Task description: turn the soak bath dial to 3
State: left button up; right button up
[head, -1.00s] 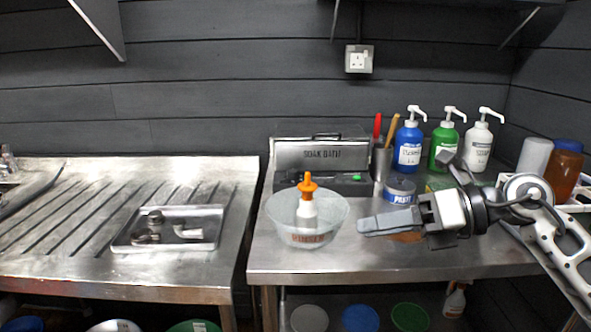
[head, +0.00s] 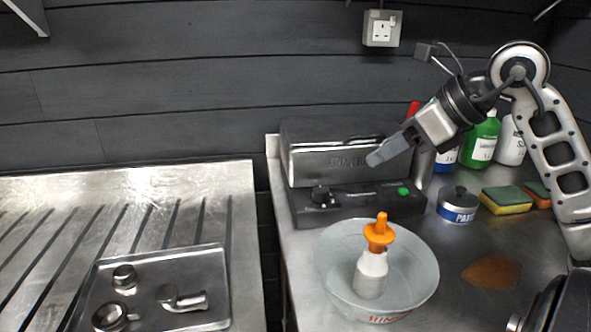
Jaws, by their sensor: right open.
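The soak bath (head: 335,162) is a metal box with a lid, standing at the back of the right counter. Its dark front panel (head: 368,200) carries a black dial (head: 321,194) at the left and a green light or button (head: 403,191) at the right. The dial's numbers are too small to read. My right gripper (head: 376,158) is open and empty, in front of the bath's lid, above and to the right of the dial and apart from it. It hides part of the lid's right side. My left gripper is not in view.
A clear bowl (head: 335,270) with an orange-topped white bottle (head: 371,276) stands in front of the bath. A paste tin (head: 458,205), sponges (head: 506,200) and pump bottles (head: 483,142) are to the right. A metal tray with fittings (head: 207,264) lies on the left drainer.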

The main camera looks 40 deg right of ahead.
send_near(322, 190)
jog(key=x, duration=0.8)
jog(key=shift+w+f, duration=0.25)
jog(key=shift+w, duration=0.05)
jog(key=c, duration=1)
